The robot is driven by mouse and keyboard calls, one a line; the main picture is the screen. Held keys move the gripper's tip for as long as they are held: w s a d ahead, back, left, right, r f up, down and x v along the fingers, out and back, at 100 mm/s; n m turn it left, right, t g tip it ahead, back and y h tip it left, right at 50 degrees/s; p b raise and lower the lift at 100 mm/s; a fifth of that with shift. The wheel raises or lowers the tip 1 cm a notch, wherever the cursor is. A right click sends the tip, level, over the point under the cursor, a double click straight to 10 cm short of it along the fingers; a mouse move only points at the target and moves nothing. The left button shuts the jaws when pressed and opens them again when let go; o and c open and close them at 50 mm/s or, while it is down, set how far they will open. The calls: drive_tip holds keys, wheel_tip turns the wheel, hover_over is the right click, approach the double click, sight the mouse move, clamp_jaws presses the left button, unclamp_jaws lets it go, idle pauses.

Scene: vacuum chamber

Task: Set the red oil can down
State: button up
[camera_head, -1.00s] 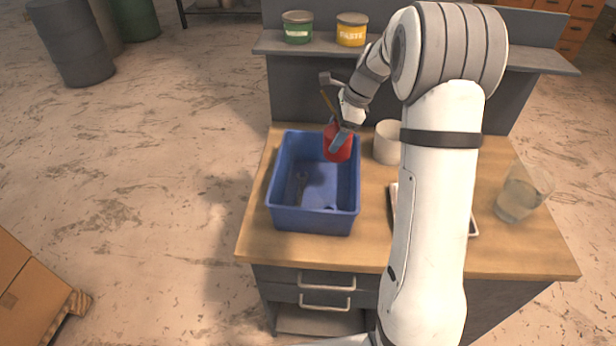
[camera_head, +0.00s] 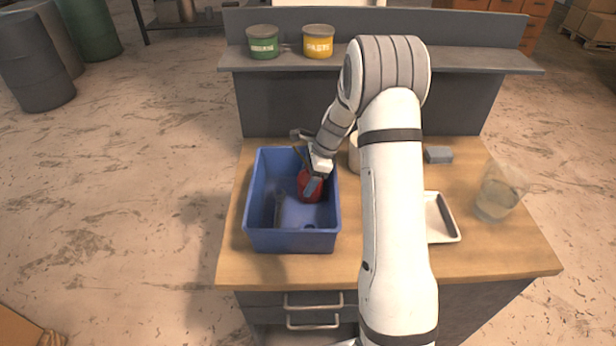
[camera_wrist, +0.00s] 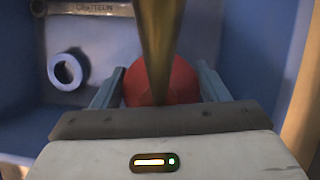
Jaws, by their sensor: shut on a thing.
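The red oil can (camera_head: 310,187) is in my gripper (camera_head: 312,182), inside the right part of the blue bin (camera_head: 291,242). In the wrist view the can's red body (camera_wrist: 180,84) sits between the two fingers of my gripper (camera_wrist: 160,92), and its brass spout (camera_wrist: 157,40) stands up close to the camera. The gripper is shut on the can. The can's underside is hidden, so I cannot tell whether it touches the bin floor.
A wrench (camera_wrist: 90,8) and a ring-shaped part (camera_wrist: 68,70) lie in the bin. A white tray (camera_head: 440,218), a clear beaker (camera_head: 499,190) and a grey block (camera_head: 438,155) are on the bench (camera_head: 500,255) to the right. Green (camera_head: 263,42) and yellow (camera_head: 318,41) tins stand on the shelf.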

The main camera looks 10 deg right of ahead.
drive_tip(key=shift+r, duration=0.1)
drive_tip(key=o, duration=1.1)
